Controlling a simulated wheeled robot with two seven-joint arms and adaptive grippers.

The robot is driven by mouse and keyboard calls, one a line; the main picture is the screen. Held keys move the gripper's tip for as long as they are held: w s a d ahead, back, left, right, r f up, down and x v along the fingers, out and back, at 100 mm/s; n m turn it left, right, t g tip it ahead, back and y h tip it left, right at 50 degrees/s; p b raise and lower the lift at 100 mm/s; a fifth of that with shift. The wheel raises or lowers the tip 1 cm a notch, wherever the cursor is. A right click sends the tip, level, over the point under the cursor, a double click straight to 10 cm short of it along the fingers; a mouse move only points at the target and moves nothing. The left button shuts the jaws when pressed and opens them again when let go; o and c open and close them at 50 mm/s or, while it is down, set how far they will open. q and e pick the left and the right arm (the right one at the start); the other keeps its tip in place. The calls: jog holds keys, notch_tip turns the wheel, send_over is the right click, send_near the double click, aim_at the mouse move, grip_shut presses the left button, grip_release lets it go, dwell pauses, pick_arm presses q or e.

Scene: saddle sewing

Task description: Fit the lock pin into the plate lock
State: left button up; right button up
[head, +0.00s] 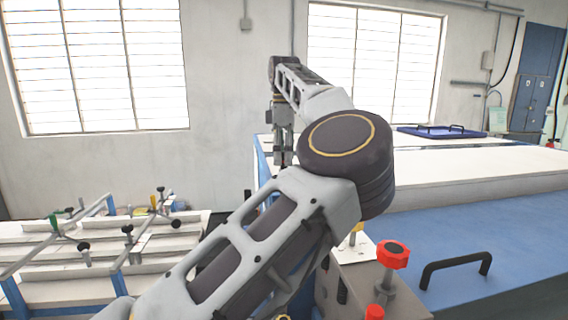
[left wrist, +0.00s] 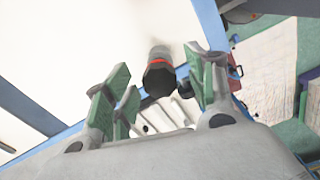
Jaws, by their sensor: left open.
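My left gripper (head: 284,150) hangs from the raised left arm near the far edge of the white table, small and partly hidden in the head view. In the left wrist view its green-padded fingers stand wide apart. A dark cylindrical knob with a red ring and grey shaft (left wrist: 160,72), perhaps the lock pin, appears between the fingers, with gaps on both sides. I cannot tell how far beyond the fingertips it is. I cannot pick out the plate lock for certain. My right gripper is not in view.
A red knob (head: 393,254) stands on a metal block at the front, beside my arm. A black handle (head: 455,268) rises from the blue surface at right. Clamp frames (head: 100,245) fill the lower left. A blue panel with handles (head: 441,131) lies on the white table (head: 460,175).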

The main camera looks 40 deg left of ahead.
pick_arm(q)
jog(key=c, duration=1.2)
jog(key=shift+r, duration=0.1)
jog(key=shift+c, duration=0.2)
jog(key=shift+r+p, duration=0.3)
jog(key=shift+r, duration=0.05)
grip_shut()
jog(key=shift+r+p, duration=1.4)
jog(key=shift+r, duration=0.5)
jog(key=shift+r+p, duration=1.45)
jog(key=shift+r, duration=0.45)
jog(key=shift+d+f, duration=0.1)
jog(key=shift+f, duration=0.05)
jog(key=shift+w+d, duration=0.1)
